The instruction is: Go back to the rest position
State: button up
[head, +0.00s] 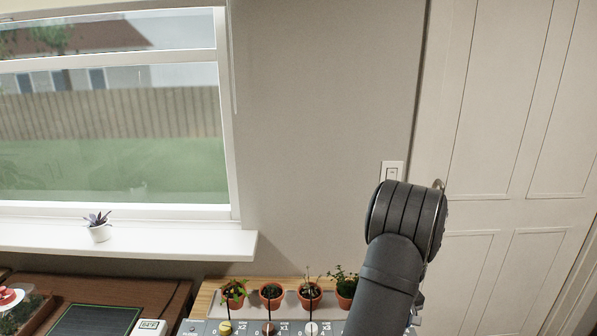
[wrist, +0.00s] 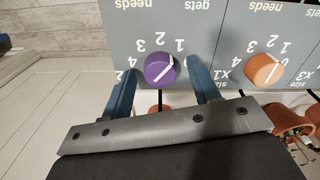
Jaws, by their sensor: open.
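My gripper (wrist: 166,77) is open, its two blue fingers spread on either side of a purple knob (wrist: 160,68) in the wrist view. Gaps show between the knob and both fingers, and nothing is held. How far the fingertips are from the panel is hard to tell. The knob has a white pointer line and sits on a grey panel (wrist: 218,32) printed with numbers. In the head view my arm rises at the right of centre and hides the gripper and the purple knob. The panel also shows at the bottom edge there (head: 245,329).
An orange knob (wrist: 265,69) is right of the purple one. Several potted plants (head: 271,291) stand on a wooden surface behind the panel. A brown table (head: 165,297) is at left, below a windowsill (head: 180,240) with a small white pot (head: 99,232).

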jog(key=n, duration=1.4)
dwell(0.4)
